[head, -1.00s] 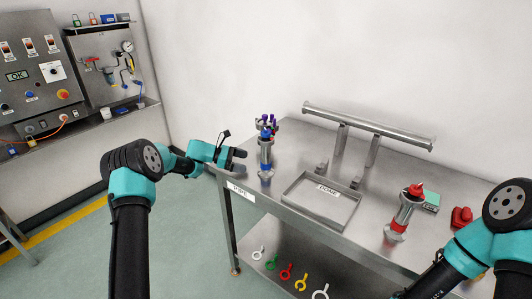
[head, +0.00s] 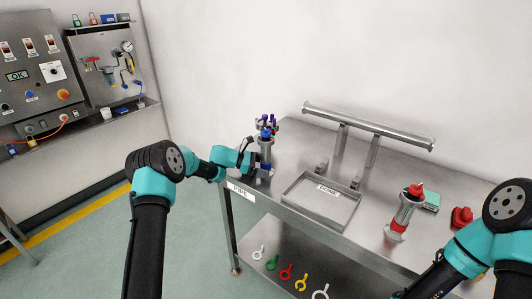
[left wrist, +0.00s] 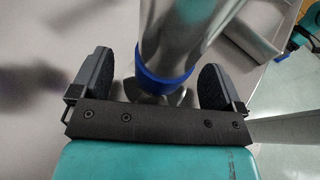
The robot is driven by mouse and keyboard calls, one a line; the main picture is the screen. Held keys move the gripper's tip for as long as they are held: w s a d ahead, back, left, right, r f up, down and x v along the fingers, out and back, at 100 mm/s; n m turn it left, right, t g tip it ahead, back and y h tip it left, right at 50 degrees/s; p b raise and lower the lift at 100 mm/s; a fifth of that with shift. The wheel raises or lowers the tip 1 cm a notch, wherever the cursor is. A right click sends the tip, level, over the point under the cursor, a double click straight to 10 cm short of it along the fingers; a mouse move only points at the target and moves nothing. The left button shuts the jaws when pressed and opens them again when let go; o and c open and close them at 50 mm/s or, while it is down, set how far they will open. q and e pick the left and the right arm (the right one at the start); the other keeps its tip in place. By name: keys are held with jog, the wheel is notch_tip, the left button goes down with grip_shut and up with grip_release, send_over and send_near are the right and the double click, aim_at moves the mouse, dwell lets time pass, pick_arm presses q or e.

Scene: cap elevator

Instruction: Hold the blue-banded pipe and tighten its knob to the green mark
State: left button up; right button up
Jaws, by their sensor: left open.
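The blue-banded pipe (head: 266,153) stands upright at the left end of the steel table, with a blue knob (head: 266,133) on top. In the left wrist view its metal body and blue band (left wrist: 164,83) lie between my two fingers. My left gripper (head: 258,170) is open around the pipe at band height; the fingers appear apart from it on both sides. In the head view the gripper hides the band. The green mark cannot be made out. My right arm shows at the lower right, its gripper out of frame.
A shallow tray (head: 292,203) lies just right of the pipe. A red-banded pipe with a red knob (head: 398,223) stands further right. A raised metal rail (head: 365,126) runs along the back.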

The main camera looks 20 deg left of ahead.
pick_arm(q)
jog(key=shift+c, duration=0.2)
jog(key=c, duration=1.2)
jog(key=shift+o, duration=0.2)
